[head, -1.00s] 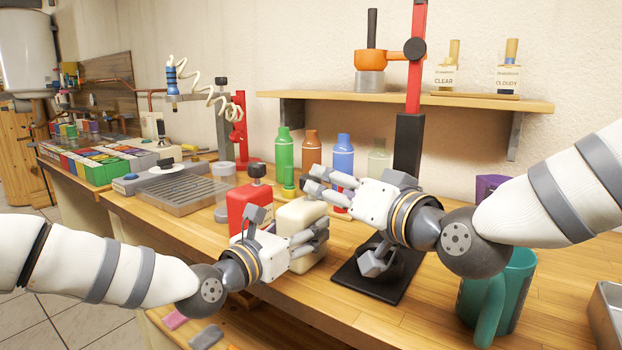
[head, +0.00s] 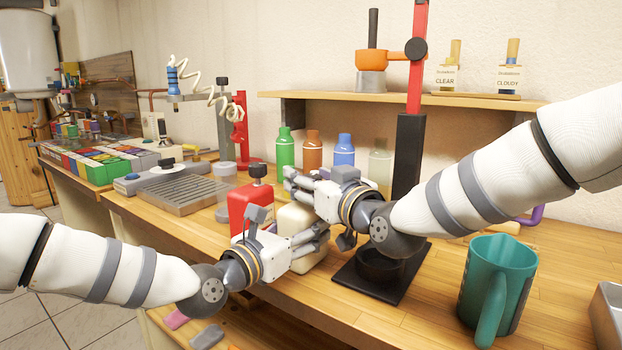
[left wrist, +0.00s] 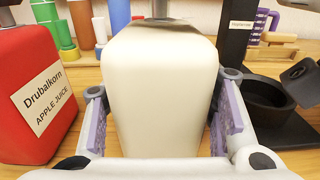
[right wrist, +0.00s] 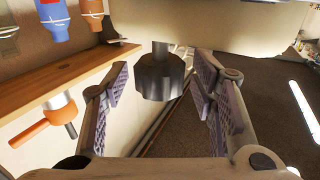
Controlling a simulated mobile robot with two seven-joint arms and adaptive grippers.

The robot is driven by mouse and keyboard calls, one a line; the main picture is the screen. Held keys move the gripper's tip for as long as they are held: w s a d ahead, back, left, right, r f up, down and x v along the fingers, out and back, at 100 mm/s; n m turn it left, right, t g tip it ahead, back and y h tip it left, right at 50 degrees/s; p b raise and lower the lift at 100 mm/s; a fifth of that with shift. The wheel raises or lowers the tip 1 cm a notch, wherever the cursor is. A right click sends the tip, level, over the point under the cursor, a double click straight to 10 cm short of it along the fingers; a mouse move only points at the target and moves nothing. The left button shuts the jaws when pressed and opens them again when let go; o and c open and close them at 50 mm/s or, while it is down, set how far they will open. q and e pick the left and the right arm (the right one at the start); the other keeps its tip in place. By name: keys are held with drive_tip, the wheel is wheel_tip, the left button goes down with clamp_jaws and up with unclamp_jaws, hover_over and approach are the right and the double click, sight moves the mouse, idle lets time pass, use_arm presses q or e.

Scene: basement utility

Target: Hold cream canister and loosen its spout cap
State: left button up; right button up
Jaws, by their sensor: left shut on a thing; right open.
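The cream canister (head: 295,222) stands upright on the bench beside the red canister. My left gripper (head: 308,246) is shut on its body; the left wrist view shows the canister (left wrist: 160,95) between the two finger pads. My right gripper (head: 303,188) is open above the canister's top. In the right wrist view a dark faceted spout cap (right wrist: 161,78) on a grey neck sits between the open fingers, with a gap on both sides. The cap is hidden behind my right gripper in the head view.
The red canister (head: 246,205), labelled apple juice, stands close at the left. A black stand base (head: 385,275) is at the right, with a teal mug (head: 497,285) beyond it. Several coloured bottles (head: 343,150) stand behind. Bare bench lies in front of the mug.

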drive_tip(key=shift+c, duration=0.2)
drive_tip(key=c, duration=1.1)
drive_tip(key=shift+r+y, duration=0.1)
drive_tip(key=shift+y, duration=0.2)
drive_tip(key=n+g+y, duration=0.2)
drive_tip(key=y, duration=0.1)
drive_tip(key=shift+n, duration=0.4)
drive_tip(key=n+g+y, duration=0.2)
drive_tip(key=g+y, duration=0.1)
drive_tip(key=shift+w+d+r+n, duration=0.1)
drive_tip(key=shift+w+r+n, duration=0.1)
drive_tip(key=shift+n, duration=0.2)
use_arm(q)
drive_tip(key=shift+s, duration=0.1)
use_arm(e)
drive_tip(key=shift+f+n+g+y, duration=0.15)
drive_tip(key=shift+n+g+y, duration=0.45)
drive_tip(key=shift+g, duration=0.8)
use_arm(q)
drive_tip(key=shift+f, duration=0.1)
use_arm(e)
drive_tip(key=shift+s+n+g, duration=0.2)
drive_tip(key=shift+n+g, duration=0.1)
drive_tip(key=shift+n, duration=0.1)
